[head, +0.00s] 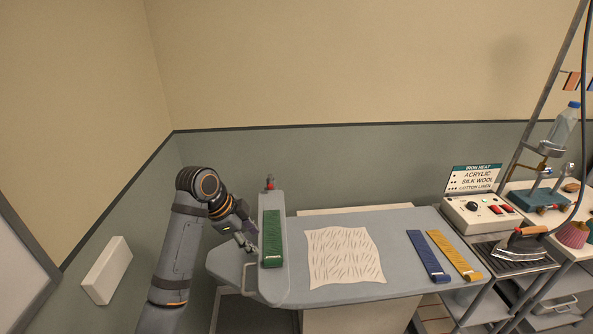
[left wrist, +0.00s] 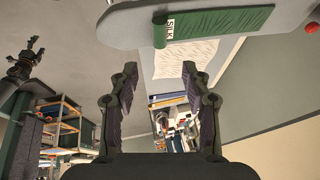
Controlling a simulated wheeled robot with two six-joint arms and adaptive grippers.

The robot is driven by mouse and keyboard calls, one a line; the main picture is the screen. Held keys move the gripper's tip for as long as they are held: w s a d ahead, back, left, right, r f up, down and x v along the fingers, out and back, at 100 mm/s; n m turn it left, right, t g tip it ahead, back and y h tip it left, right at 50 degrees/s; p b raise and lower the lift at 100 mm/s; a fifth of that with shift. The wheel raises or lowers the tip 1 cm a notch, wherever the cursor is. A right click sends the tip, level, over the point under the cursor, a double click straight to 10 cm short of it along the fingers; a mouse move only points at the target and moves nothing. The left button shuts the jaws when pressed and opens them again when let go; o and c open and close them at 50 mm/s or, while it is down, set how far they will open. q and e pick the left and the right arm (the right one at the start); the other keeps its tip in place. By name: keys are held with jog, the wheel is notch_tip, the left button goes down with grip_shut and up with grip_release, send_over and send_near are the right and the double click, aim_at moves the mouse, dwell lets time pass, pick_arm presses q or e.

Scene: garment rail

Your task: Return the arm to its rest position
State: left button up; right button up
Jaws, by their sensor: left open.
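My left arm (head: 182,240) rises from the bottom left in the head view and bends over at the elbow. Its gripper (head: 250,238) hangs beside the left end of the ironing board, just left of the green strip (head: 272,238) on the narrow raised board. In the left wrist view the two fingers (left wrist: 160,92) are spread wide apart with nothing between them. The green strip (left wrist: 215,24), with a label reading SILK, lies beyond the fingertips there.
A wrinkled cream cloth (head: 343,257) lies on the ironing board (head: 310,293). A blue strip (head: 428,256) and a yellow strip (head: 454,255) lie at its right. An iron (head: 522,242), a control box (head: 482,213) and a water bottle (head: 563,125) stand further right. A white wall box (head: 107,270) is at left.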

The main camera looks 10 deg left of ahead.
pick_arm(q)
jog(key=s+f+n+y, duration=0.2)
jog(key=s+f+n, duration=0.5)
jog(key=f, duration=0.4)
jog(key=s+a+f+n+y, duration=0.1)
jog(key=s+a+f+n, duration=0.2)
jog(key=s, duration=0.5)
jog(key=s+f+n+y, duration=0.2)
jog(key=s+f+n, duration=0.15)
jog(key=s, duration=0.55)
jog(key=s+a+f+g+b, duration=0.1)
jog(key=a+f+b, duration=0.15)
jog(key=f, duration=1.35)
jog(key=s+a+f+b, duration=0.1)
jog(key=s+f+b, duration=0.15)
jog(key=f, duration=1.45)
jog(key=s+f+n+g+b, duration=0.1)
jog(key=s+f+b, duration=0.2)
jog(key=s+f, duration=1.3)
notch_tip(320, 180, down, 2)
jog(key=shift+s+a+b, duration=0.35)
jog(key=shift+s+b, duration=0.05)
